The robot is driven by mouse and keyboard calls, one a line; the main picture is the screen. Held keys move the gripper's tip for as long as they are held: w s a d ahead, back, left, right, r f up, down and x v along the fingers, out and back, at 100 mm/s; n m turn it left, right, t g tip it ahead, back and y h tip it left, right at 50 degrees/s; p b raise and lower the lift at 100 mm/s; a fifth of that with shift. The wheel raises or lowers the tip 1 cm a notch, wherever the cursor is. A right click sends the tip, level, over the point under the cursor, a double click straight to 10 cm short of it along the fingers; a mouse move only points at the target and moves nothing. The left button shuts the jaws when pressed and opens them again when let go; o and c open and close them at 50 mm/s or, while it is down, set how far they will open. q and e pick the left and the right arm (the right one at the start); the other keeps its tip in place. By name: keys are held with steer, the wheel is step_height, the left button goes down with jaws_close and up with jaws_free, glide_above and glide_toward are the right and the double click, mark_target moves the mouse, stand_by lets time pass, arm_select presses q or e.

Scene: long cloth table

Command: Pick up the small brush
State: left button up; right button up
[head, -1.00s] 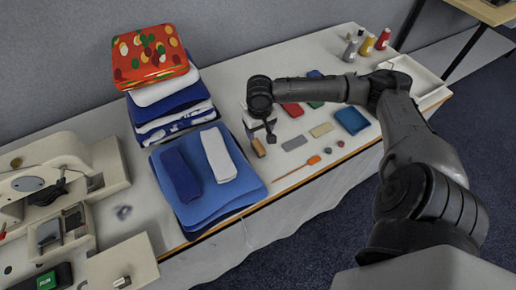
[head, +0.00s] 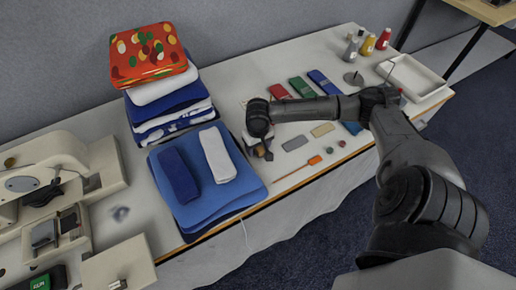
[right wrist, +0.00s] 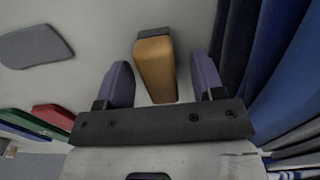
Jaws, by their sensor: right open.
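The small brush (right wrist: 155,68) has a tan wooden body with a dark strip at its far end. In the right wrist view it lies on the pale table between the two purple fingers of my right gripper (right wrist: 163,80), with a gap on each side. The gripper is open and holds nothing. In the head view my right gripper (head: 263,152) is low beside the blue cloth stack, and it mostly hides the brush. My left gripper is not in view.
A folded blue cloth stack (head: 226,196) stands close on the left. A grey slab (head: 295,143), a tan slab (head: 322,129) and an orange-ended stick (head: 297,174) lie to the right. A white tray (head: 440,92) is at the far right, a sewing machine (head: 45,165) at the left.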

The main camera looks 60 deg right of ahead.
steer(key=c, duration=1)
steer(key=shift+r, duration=0.1)
steer(key=shift+r, duration=0.4)
step_height(320, 180, up, 4)
steer(key=shift+f+p, duration=0.25)
steer(key=shift+p, duration=0.35)
steer(key=s+d+r+p, duration=0.2)
steer(key=s+r, duration=0.4)
steer(key=s, duration=0.5)
steer(key=shift+s+d+r+p, duration=0.15)
steer(key=shift+d+r+p, duration=0.15)
steer(key=shift+p, duration=0.4)
